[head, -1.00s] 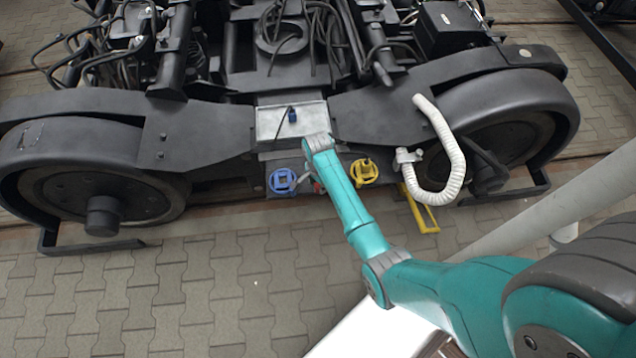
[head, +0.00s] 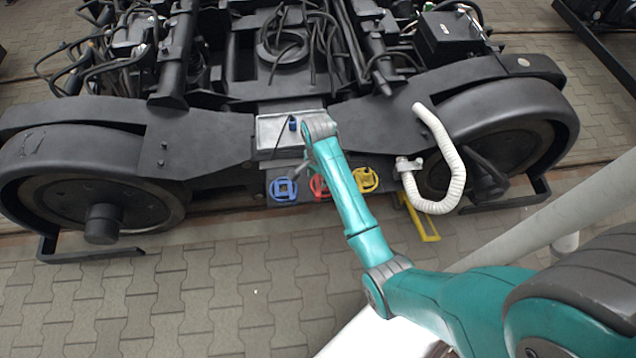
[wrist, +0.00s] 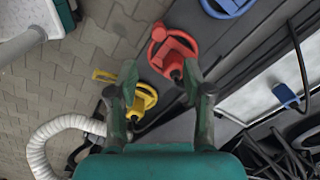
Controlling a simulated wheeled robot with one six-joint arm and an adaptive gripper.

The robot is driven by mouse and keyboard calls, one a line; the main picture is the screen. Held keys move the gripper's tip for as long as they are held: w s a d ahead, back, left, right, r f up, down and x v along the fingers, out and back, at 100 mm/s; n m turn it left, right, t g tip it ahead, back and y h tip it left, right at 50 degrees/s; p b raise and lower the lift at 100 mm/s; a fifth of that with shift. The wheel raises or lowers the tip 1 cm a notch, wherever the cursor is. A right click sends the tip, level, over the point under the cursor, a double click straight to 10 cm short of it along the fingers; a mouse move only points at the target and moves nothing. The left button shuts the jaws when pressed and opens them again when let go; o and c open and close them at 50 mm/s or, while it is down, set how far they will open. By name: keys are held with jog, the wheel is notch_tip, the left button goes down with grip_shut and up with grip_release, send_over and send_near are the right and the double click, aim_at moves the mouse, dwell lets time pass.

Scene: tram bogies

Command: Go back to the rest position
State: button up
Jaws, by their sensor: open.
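My gripper (wrist: 162,75) is open in the wrist view, with nothing between its two dark fingers. A red ring-shaped handle (wrist: 171,50) lies beyond the fingertips, apart from them as far as I can tell. In the head view my teal arm reaches to the middle of the bogie and partly covers the red handle (head: 320,188). The gripper itself is mostly hidden there behind the wrist.
A blue handle (head: 283,189) and a yellow handle (head: 366,181) flank the red one. A white ribbed hose (head: 448,165) hangs at the right, near a yellow bracket (head: 420,218). A grey box (head: 270,128) with a blue plug sits above. The paved floor in front is clear.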

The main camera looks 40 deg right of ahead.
jog(key=shift+r, duration=0.75)
jog(key=s+a+f+n+t, duration=0.3)
jog(key=s+a+f+n, duration=0.1)
jog(key=s+a+f, duration=0.4)
jog(key=s+a+r+n+t+h, duration=0.1)
jog(key=s+a+r+n+t, duration=0.2)
jog(key=s, duration=0.7)
jog(key=s+a+r+n+t, duration=0.2)
jog(key=s+r+n+t, duration=0.1)
jog(key=s+r, duration=0.3)
jog(key=s+a+r+n+t, duration=0.1)
jog(key=s+r+n+t, duration=0.2)
jog(key=s+r, duration=0.3)
jog(key=s+a+r+n+t+y, duration=0.1)
jog(key=s+r+n, duration=0.3)
jog(key=r, duration=1)
jog(key=shift+s+a+r+t, duration=0.15)
jog(key=shift+s+a+t, duration=0.65)
jog(key=shift+s+t, duration=0.15)
